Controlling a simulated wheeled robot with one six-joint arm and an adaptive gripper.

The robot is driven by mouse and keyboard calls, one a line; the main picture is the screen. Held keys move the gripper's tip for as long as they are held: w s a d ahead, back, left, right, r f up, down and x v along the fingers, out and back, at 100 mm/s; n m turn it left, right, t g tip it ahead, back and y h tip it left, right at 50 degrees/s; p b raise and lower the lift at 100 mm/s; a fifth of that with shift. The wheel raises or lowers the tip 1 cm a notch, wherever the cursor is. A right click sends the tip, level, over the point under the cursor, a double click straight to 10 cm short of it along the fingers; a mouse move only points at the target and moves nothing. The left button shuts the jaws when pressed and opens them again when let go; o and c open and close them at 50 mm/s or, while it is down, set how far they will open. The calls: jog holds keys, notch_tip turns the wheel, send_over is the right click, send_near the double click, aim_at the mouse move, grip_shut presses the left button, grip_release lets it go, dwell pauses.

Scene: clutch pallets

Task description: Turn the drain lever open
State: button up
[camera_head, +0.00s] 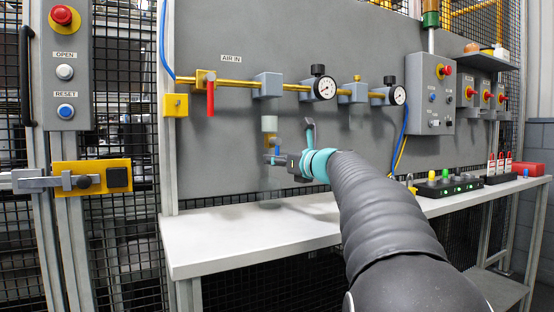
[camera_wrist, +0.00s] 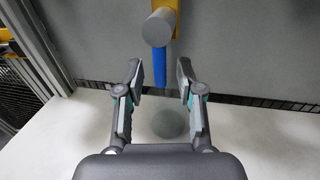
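The drain lever is the small blue handle (camera_wrist: 160,66), hanging straight down below a grey round end (camera_wrist: 158,27) on a yellow fitting (camera_wrist: 175,8). My gripper (camera_wrist: 159,72) is open, with one finger on each side of the lever in the wrist view. Gaps show on both sides of the lever. I cannot tell how deep it is between the fingertips. In the head view my gripper (camera_head: 270,159) is at the panel, above the white bench.
A red lever (camera_head: 210,98) hangs from the yellow air pipe (camera_head: 240,85) at upper left. Gauges (camera_head: 325,88) sit along the pipe. The white bench (camera_head: 230,238) is clear at left. A round grey patch (camera_wrist: 168,123) shows below my fingers.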

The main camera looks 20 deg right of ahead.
jog(key=shift+w, duration=0.15)
grip_shut()
dwell(0.4)
jog(key=d+r+n+g+h+p, duration=0.1)
jog(key=d+r+n+h+p, duration=0.1)
jog(key=n, duration=1.3)
notch_tip(320, 180, up, 3)
jog(key=d+h, duration=0.1)
jog(key=d, duration=0.1)
jog(key=shift+d+f+n+g+p, duration=0.15)
jog(key=shift+d+n+g+p, duration=0.15)
jog(key=shift+n+g+p, duration=0.1)
jog(key=shift+w, duration=0.1)
